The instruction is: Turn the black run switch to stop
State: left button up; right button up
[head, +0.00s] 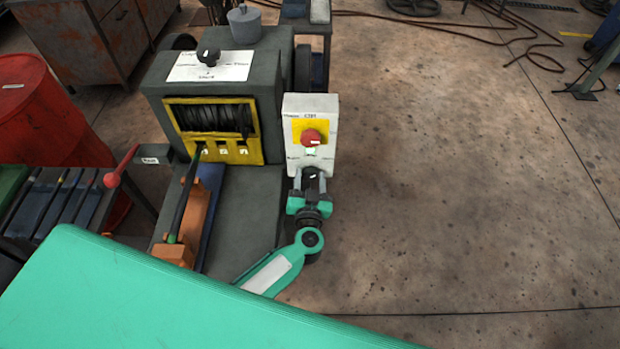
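The lettering is too small to read, and I cannot tell which position the knob points to. My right gripper is not in view.
The box carries a red knob (311,137) on a yellow square, just above my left gripper. A yellow-framed black drum (210,118) is below the knob. A red-tipped lever (111,180) and a red barrel (40,110) are at left.

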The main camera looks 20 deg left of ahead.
pick_arm(q)
jog(key=c, duration=0.6)
jog(key=shift+n, duration=0.3)
jog(key=n+p, duration=0.1)
jog(key=n, duration=0.1)
jog(key=shift+n+p, duration=0.3)
jog(key=shift+p, duration=0.1)
jog(key=n, duration=0.3)
jog(key=shift+n, duration=1.7)
